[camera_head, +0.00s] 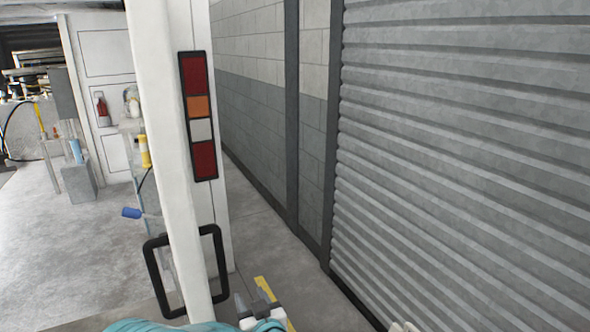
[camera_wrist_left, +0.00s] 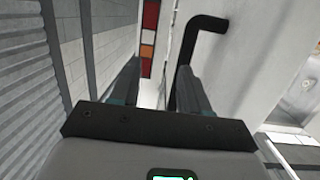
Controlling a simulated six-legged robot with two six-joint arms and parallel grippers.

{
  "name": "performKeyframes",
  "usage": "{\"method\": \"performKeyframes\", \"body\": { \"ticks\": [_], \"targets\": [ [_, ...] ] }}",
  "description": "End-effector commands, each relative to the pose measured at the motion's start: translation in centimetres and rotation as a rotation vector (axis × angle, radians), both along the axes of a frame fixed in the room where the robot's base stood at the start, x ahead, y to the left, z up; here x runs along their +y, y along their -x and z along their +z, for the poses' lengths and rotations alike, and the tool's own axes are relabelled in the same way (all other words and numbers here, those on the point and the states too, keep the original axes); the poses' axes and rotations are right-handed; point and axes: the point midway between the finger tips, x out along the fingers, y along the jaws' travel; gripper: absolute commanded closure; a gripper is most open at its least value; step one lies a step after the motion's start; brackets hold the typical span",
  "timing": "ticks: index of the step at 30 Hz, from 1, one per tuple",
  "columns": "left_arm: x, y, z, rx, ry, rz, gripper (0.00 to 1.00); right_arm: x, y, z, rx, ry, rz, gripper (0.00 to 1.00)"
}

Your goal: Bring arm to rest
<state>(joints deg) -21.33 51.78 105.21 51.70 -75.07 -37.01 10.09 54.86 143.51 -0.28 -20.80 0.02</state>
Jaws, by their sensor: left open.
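My left gripper (camera_head: 256,302) shows at the bottom of the head view, low and just right of the white post's foot, partly cut off by the frame edge. In the left wrist view its two dark fingers (camera_wrist_left: 160,88) stand apart, with nothing held between them. A black handle (camera_head: 152,278) is fixed at the white post (camera_head: 178,150). The handle also shows in the left wrist view (camera_wrist_left: 205,25), close to the right finger; I cannot tell whether they touch.
A ribbed grey shutter (camera_head: 460,150) fills the right side. A block wall (camera_head: 262,95) runs behind the post. The post carries a red, orange and white light strip (camera_head: 198,115). A blue-ended handle (camera_head: 131,213) juts out left of the post.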

Motion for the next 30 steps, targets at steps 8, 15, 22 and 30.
{"method": "performKeyframes", "body": {
  "ticks": [8, 15, 22, 30],
  "targets": [
    [1.6, 12.3, -19.4, 0.626, 0.357, -0.352, 0.54, 0.0, 0.0, 1.4, 0.0, 0.0, 0.0, 1.0],
    [0.8, 28.0, -24.7, 1.095, 0.648, -0.438, 0.54, 0.0, 0.0, 2.0, 0.0, 0.0, 0.0, 1.0],
    [0.3, 33.7, -24.8, 1.258, 0.74, -0.455, 0.54, 0.0, 0.0, 2.1, 0.0, 0.0, 0.0, 0.97],
    [0.3, 33.7, -24.8, 1.26, 0.741, -0.455, 0.54, 0.0, 0.0, 2.1, 0.0, 0.0, 0.0, 0.57]
  ]
}}
